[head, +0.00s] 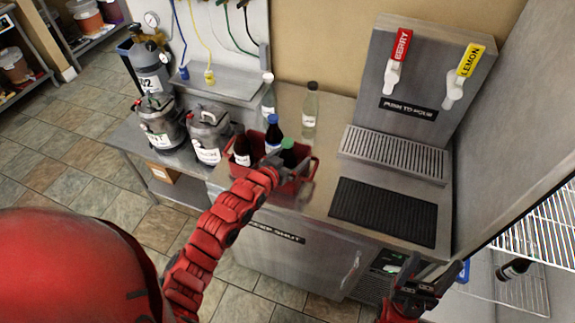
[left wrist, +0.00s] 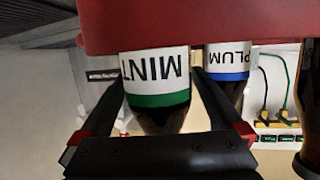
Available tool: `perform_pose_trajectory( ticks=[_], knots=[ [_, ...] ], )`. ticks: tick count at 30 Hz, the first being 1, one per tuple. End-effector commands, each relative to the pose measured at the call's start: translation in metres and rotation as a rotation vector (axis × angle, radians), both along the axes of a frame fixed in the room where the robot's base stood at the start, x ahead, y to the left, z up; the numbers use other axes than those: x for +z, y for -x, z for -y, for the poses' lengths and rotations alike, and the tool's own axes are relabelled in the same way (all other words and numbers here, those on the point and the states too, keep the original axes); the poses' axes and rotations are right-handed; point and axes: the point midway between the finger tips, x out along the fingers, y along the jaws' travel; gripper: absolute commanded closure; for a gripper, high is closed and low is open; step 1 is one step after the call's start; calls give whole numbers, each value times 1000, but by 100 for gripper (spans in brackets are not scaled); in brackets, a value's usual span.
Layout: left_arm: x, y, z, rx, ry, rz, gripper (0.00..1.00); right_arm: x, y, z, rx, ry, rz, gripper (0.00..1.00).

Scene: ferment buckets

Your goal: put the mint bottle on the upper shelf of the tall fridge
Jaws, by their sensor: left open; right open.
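The mint bottle (head: 288,152), with a green cap, stands in the red crate (head: 308,178) on the counter. In the left wrist view the mint bottle (left wrist: 158,65) appears upside down, its MINT label and green band between my fingers. My left gripper (head: 289,172) is open at the crate, a finger on each side of the bottle. My right gripper (head: 427,280) is open and empty in front of the counter, near the fridge. The tall fridge (head: 490,135) is at the right; a wire shelf (head: 545,228) shows inside it, partly cut off.
A blue-capped plum bottle (head: 273,133) and a dark bottle (head: 242,150) share the crate. Two clear bottles stand behind it, one being the nearer bottle (head: 310,110). A black mat (head: 383,211) lies right. A dark bottle (head: 513,268) lies tilted in the fridge.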

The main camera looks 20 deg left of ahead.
Motion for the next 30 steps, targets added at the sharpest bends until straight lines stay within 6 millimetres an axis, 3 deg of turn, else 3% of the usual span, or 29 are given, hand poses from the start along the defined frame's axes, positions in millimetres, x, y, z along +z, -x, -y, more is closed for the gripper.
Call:
perform_pose_trajectory(
  ticks=[10, 26, 27, 30],
  knots=[
    [-2, -5, 1, 1, -1, 1, 0, 2, 0, 0, 0, 0, 0, 30],
    [-1, -5, 1, 1, -1, 1, 95, 2, 0, 0, 0, 0, 0, 30],
    [-1, -5, 1, 1, -1, 2, 100, 2, 0, 0, 0, 0, 0, 30],
    [-1, -5, 1, 1, -1, 2, 100, 2, 0, 0, 0, 0, 0, 30]
  ],
)
